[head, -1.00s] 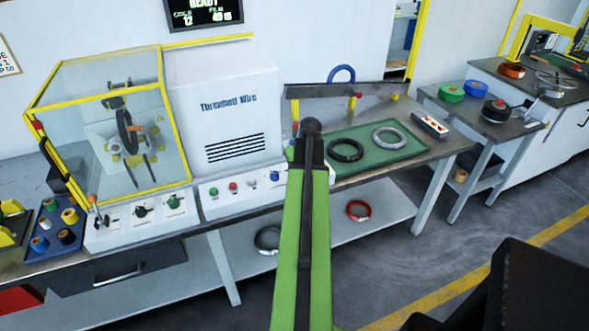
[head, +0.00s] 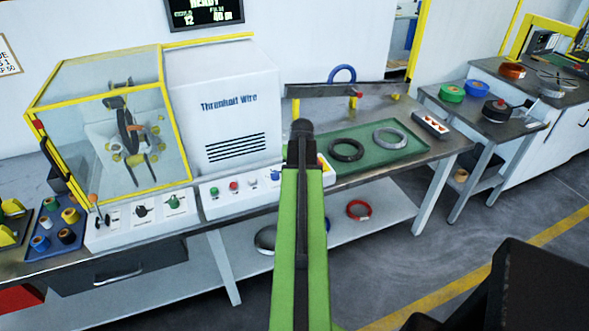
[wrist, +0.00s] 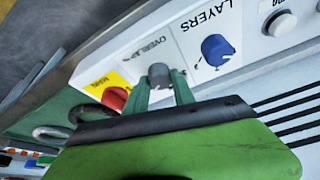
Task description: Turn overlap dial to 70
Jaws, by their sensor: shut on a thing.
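The overlap dial is a grey knob (wrist: 158,74) on a white panel marked OVERLAP in the wrist view. My gripper (wrist: 160,86) has its two green fingers on either side of this knob and is shut on it. The dial's scale and pointer setting cannot be read. In the head view my arm hides both the dial and the fingers. The blue LAYERS dial (wrist: 216,50) is beside it, and also shows left of my arm in the head view (head: 274,175).
A red knob on a yellow plate (wrist: 114,98) lies on the dial's other side. A green mat (head: 372,152) with two rings is right of my arm. The white Threnhall Wire machine (head: 232,110) stands behind the panel. A glazed guard box (head: 110,130) is at left.

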